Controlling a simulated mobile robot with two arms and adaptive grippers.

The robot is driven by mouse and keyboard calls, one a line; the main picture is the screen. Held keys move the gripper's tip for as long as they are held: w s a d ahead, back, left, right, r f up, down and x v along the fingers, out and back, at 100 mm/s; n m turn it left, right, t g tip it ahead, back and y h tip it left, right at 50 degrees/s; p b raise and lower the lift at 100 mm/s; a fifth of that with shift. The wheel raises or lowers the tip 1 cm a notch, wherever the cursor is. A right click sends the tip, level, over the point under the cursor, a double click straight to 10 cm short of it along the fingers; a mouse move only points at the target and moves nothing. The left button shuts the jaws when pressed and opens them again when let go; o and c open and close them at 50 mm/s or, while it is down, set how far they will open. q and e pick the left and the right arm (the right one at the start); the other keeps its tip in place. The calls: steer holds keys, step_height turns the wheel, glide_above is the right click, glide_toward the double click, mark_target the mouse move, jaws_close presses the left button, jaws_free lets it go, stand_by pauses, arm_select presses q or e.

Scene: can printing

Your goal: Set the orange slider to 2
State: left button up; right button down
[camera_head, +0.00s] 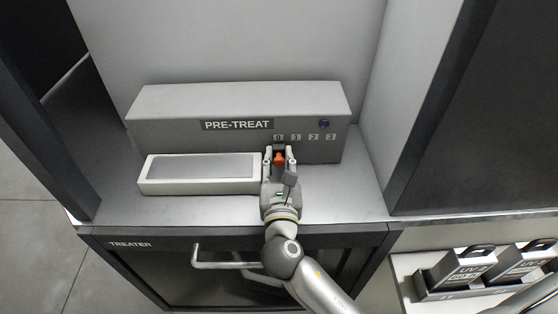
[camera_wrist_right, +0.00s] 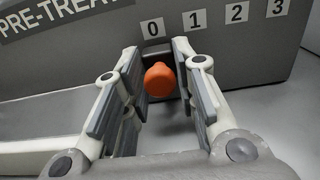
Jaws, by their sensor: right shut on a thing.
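The orange slider (camera_head: 279,159) is a small knob on the front of the grey PRE-TREAT box (camera_head: 180,136). In the right wrist view the orange slider (camera_wrist_right: 159,80) sits below the label 0 (camera_wrist_right: 152,27), at the left end of a row numbered 0 to 3. The label 2 (camera_wrist_right: 233,13) is to its right. My right gripper (camera_head: 280,157) is at the box front with a finger on each side of the slider, shut on it. The fingers (camera_wrist_right: 160,75) also show in the wrist view. My left gripper is not in view.
A white-rimmed pad (camera_head: 146,182) lies just left of my right gripper. A blue button (camera_head: 324,124) is above the number row. The grey counter (camera_head: 345,200) is clear to the right. UV cartridges (camera_head: 465,270) stand at lower right, and a door handle (camera_head: 215,265) is below.

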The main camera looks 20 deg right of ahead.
mark_target(313, 146)
steer(key=d+p, duration=0.1)
steer(key=d, duration=0.1)
steer(key=s+d+p, duration=0.1)
steer(key=d, duration=0.2)
steer(key=s+d+p, duration=0.1)
steer(key=d, duration=0.1)
steer(key=shift+s+d, duration=0.1)
steer(key=shift+d, duration=0.35)
steer(key=shift+a, duration=0.1)
steer(key=c, duration=1.5)
jaws_free()
steer(key=shift+c, duration=0.2)
steer(key=shift+s, duration=0.1)
steer(key=v, duration=1.2)
steer(key=shift+r, duration=0.1)
